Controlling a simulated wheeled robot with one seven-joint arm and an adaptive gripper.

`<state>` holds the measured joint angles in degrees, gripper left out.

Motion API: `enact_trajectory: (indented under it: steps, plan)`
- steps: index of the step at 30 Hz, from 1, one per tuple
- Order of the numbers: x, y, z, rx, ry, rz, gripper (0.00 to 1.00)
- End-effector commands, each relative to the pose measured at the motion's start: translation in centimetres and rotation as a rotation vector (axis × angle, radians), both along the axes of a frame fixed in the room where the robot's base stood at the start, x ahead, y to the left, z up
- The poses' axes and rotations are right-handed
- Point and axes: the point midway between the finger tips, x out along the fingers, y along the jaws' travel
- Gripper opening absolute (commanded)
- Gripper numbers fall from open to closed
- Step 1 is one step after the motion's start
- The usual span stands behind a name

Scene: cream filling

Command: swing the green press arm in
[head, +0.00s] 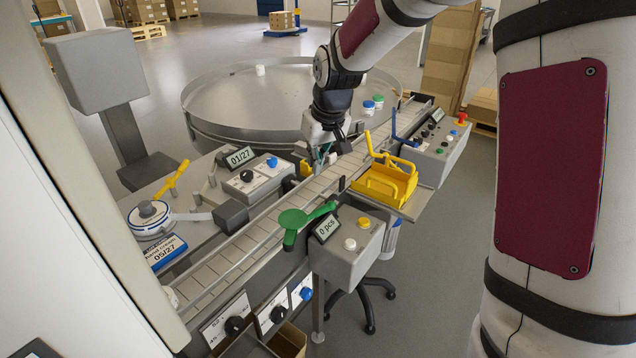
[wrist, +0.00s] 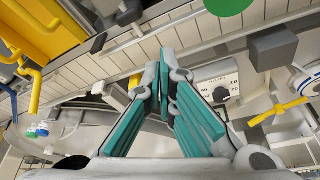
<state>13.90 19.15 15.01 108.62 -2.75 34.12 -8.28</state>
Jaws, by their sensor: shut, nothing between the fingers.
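The green press arm (head: 306,218) has a round paddle end and lies at the near side of the conveyor, beside the "0 pcs" display, in the head view. Part of a green disc (wrist: 228,4) shows at the top edge of the wrist view. My gripper (head: 322,154) is over the far side of the conveyor, beyond the press arm and apart from it. In the wrist view my gripper (wrist: 163,88) has its teal fingers together, with nothing between them. The press arm's pivot is hard to make out.
The slatted conveyor (head: 236,255) runs diagonally through the station. A yellow tray (head: 385,183) stands at its near right side. A large round table (head: 215,100) stands behind.

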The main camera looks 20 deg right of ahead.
Motion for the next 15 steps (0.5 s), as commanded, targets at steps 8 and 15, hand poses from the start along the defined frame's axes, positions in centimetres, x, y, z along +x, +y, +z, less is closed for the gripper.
enact_trajectory:
  steps: [8, 15]
  plan:
    - [1.2, 0.3, -4.2, 0.001, 0.006, 0.001, 0.0]
    - [2.8, 0.5, -8.6, 0.0, 0.005, 0.001, 0.0]
